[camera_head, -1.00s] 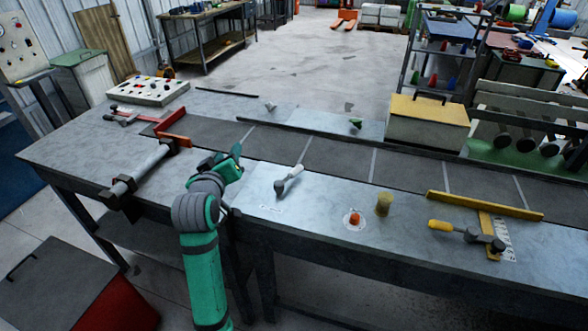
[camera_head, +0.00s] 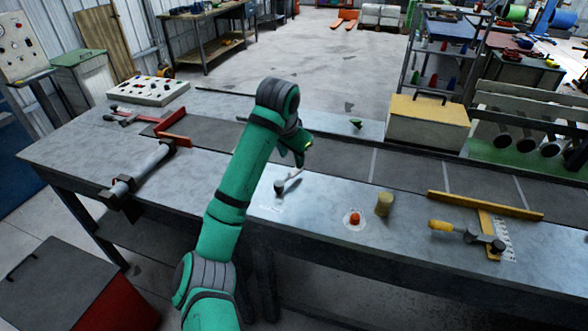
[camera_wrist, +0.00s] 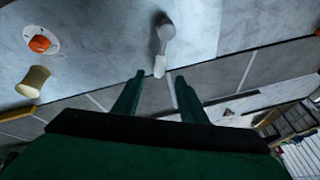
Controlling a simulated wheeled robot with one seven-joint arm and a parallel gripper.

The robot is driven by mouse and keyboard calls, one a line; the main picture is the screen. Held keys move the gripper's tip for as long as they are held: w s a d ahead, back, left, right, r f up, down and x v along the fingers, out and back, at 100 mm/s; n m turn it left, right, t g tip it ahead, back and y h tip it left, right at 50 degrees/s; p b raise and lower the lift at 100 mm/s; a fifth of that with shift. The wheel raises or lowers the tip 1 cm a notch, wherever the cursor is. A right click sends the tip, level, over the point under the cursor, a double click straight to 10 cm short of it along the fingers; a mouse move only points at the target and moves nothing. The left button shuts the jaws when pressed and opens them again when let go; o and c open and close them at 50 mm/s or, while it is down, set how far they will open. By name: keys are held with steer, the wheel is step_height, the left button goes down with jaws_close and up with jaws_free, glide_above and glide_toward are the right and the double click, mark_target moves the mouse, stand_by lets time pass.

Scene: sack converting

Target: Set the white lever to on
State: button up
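The white lever (camera_head: 286,184) stands on a pale metal plate at the near side of the bench, its light handle slanting up and right toward the belt. In the wrist view the lever (camera_wrist: 164,32) has a grey base, and its whitish tip points at my gripper. My gripper (camera_wrist: 160,75) is open, with one finger on each side of the lever tip's line; the tip lies at or just beyond the fingertips. I cannot tell whether they touch. In the head view my gripper (camera_head: 301,158) is just above the handle's end. A small label by the lever is unreadable.
A green lever (camera_head: 356,123) stands across the dark belt (camera_head: 400,166). The plate around the lever is mostly clear.

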mark_target(295, 170)
steer(key=x, duration=0.9)
jaws_close()
